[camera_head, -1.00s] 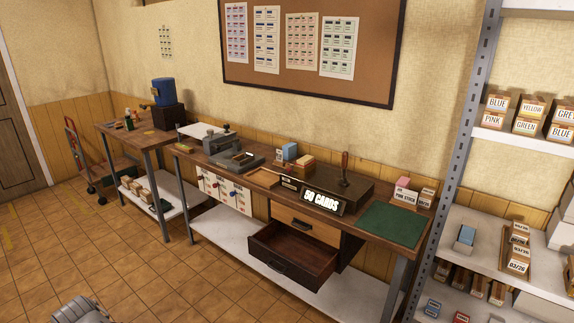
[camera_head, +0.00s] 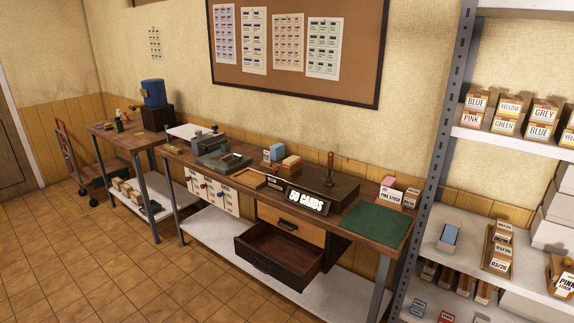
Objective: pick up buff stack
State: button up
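A small buff-yellow stack (camera_head: 291,163) sits on the wooden workbench (camera_head: 350,195), against the back beside a blue stack (camera_head: 274,153). It is likely the buff stack, but no label on it is readable from here. My gripper is not in view.
A drawer (camera_head: 275,255) hangs open at the bench front. A green mat (camera_head: 377,222) lies at the right end, near pink stock (camera_head: 388,184). A metal shelf unit (camera_head: 435,160) stands at right. The tiled floor (camera_head: 100,265) in front is clear.

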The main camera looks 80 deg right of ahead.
aim_at(291, 163)
jog(key=z, duration=0.1)
jog(key=k, duration=1.25)
jog(key=z, duration=2.25)
jog(key=i, duration=0.2)
jog(key=z, duration=0.1)
